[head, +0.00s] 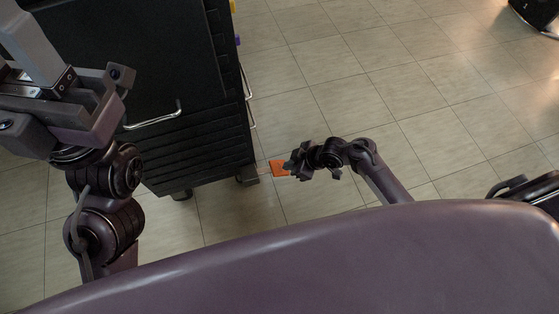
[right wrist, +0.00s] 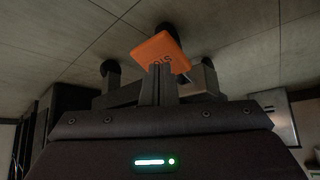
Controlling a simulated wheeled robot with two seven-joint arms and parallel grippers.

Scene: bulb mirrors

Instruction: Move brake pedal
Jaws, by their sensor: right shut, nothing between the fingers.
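The brake pedal is an orange plate (head: 280,168) low at the near right corner of a black cabinet (head: 190,170), just above the floor. It also shows in the right wrist view (right wrist: 158,48), with dark lettering on it. My right gripper (head: 290,166) is just right of the pedal. In the right wrist view its fingers (right wrist: 160,82) are shut with nothing between them, and their tips overlap the pedal's edge. I cannot tell whether they touch it. My left gripper (head: 60,85) is at the upper left, over the cabinet; its fingertips are not clear.
The cabinet has a metal handle (head: 153,117) on its near side and several handles down its right side. A grey block (right wrist: 203,76) and dark casters (right wrist: 163,28) are close to the pedal. The tiled floor (head: 350,75) to the right is mostly open.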

